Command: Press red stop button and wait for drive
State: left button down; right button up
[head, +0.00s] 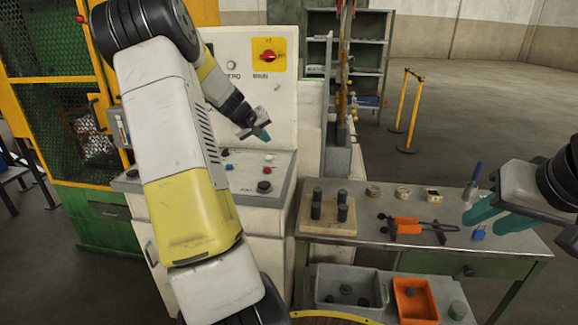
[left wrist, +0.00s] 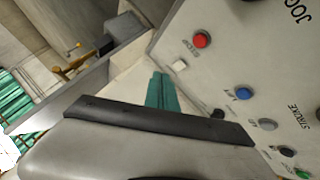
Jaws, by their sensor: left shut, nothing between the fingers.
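The red stop button (head: 268,157) is a small round button at the right back of the console top. My left gripper (head: 265,135) is shut and empty, with teal fingertips above the console near the button. In the left wrist view its fingertips (left wrist: 158,90) are apart from the button, lower and to the left of it. My right gripper (head: 498,216) has its two teal fingers spread over the workbench at the right.
The console (head: 240,186) also carries a black knob (head: 264,187) and a blue button (left wrist: 244,93). A red rotary switch (head: 268,56) on a yellow plate is on the upright panel. The workbench (head: 375,222) holds a wooden block with black pegs and orange-handled tongs.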

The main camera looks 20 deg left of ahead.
aim_at(266, 170)
pick_arm(q)
jog(key=shift+f, duration=4.3)
jog(key=shift+f, duration=0.1)
jog(key=shift+f, duration=0.3)
jog(key=shift+f, duration=0.4)
jog(key=shift+r, duration=0.85)
jog(key=shift+r, duration=2.5)
